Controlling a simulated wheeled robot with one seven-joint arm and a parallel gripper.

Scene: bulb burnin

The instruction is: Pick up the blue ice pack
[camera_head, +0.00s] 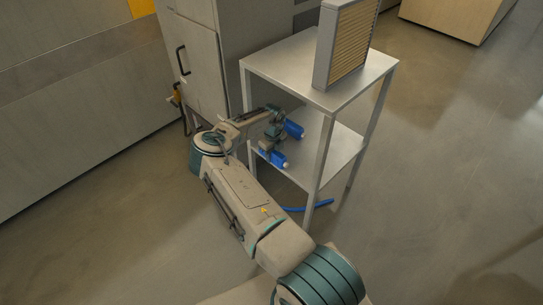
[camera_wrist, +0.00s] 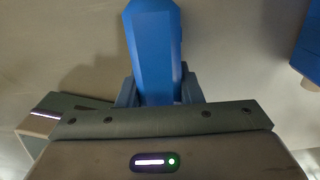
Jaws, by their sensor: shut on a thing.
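My gripper (camera_wrist: 158,92) is shut on a long blue faceted block, which I take for the blue ice pack (camera_wrist: 155,45). The block extends away from the jaws in the wrist view. A second blue object (camera_wrist: 309,48) shows at that view's right edge, apart from the jaws. In the head view my gripper (camera_head: 268,140) is over the lower shelf (camera_head: 332,150) of a metal stand. One blue piece (camera_head: 293,129) is at its right and another (camera_head: 274,158) is below it, both with pale ends. I cannot tell which one is held, nor whether it touches the shelf.
The stand's top (camera_head: 290,62) is above the lower shelf and carries a framed slatted panel (camera_head: 345,45). Thin legs (camera_head: 320,160) stand close to my arm. A grey cabinet (camera_head: 195,60) is behind at left. A blue hose (camera_head: 318,205) lies by the stand's foot. Floor at right is clear.

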